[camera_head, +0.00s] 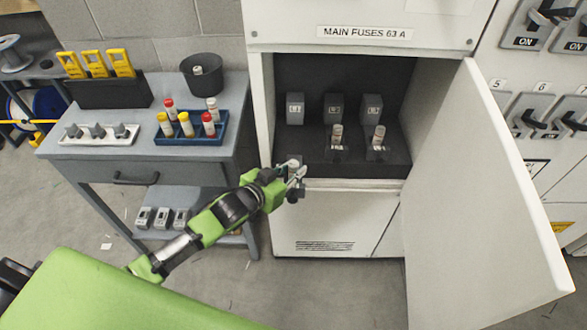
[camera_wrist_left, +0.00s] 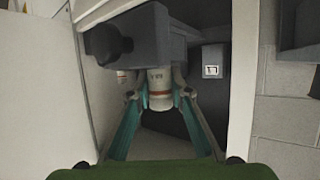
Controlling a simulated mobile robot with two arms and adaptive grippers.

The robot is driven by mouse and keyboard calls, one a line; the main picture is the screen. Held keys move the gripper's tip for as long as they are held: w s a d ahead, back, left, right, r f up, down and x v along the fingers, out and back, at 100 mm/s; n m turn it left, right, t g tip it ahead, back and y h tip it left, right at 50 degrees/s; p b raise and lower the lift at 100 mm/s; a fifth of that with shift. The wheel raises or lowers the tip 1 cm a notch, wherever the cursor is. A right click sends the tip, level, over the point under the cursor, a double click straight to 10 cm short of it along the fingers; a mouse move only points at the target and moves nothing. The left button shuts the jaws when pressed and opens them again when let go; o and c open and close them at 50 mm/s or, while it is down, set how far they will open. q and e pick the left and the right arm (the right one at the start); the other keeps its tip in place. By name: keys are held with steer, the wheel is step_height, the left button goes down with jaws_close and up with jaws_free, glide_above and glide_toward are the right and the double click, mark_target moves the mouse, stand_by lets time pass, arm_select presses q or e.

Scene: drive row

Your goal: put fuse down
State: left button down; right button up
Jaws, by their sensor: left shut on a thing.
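My left gripper (camera_head: 298,172) is at the left front of the open fuse cabinet (camera_head: 350,34). It is shut on a white fuse (camera_wrist_left: 160,88) with a red band, which shows between its fingers in the left wrist view. A dark grey block (camera_wrist_left: 155,35) is right at the fuse's far end; I cannot tell whether the fuse sits in it. Two fuses, a middle one (camera_head: 337,134) and a right one (camera_head: 379,135), stand in dark holders inside the cabinet. My right gripper is not in view.
The open cabinet door (camera_head: 490,200) stands to the right. On the grey table (camera_head: 80,165) at left are a blue tray (camera_head: 165,139) with several fuses and a dark bin (camera_head: 201,84) holding a light piece. Several grey blocks (camera_head: 162,217) lie on the lower shelf.

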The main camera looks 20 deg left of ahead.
arm_select(q)
steer(key=c, duration=1.8)
jaws_free()
steer(key=shift+c, duration=0.2)
steer(key=v, duration=1.2)
steer(key=shift+b, duration=0.45)
steer(key=s+a+f+n+g+y, duration=0.1)
steer(key=s+a+f+g, duration=0.15)
steer(key=f, duration=0.85)
steer(key=s+a+f+g+y, duration=0.15)
steer(key=s+a+f, duration=0.25)
steer(key=f, duration=0.7)
steer(key=s+a+f+n+g+y, duration=0.1)
steer(key=s+a+f+y, duration=0.15)
steer(key=f, duration=0.75)
steer(key=s+d+f+g, duration=0.2)
steer(key=s+f, duration=0.4)
steer(key=s, duration=0.4)
steer(key=s+d+f+g, duration=0.2)
steer(key=s+f, duration=0.5)
steer(key=s, duration=0.3)
steer(key=s+d+f+g, duration=0.2)
steer(key=s+f, duration=0.4)
steer(key=s, duration=0.5)
steer(key=shift+f+m+g+h, duration=0.4)
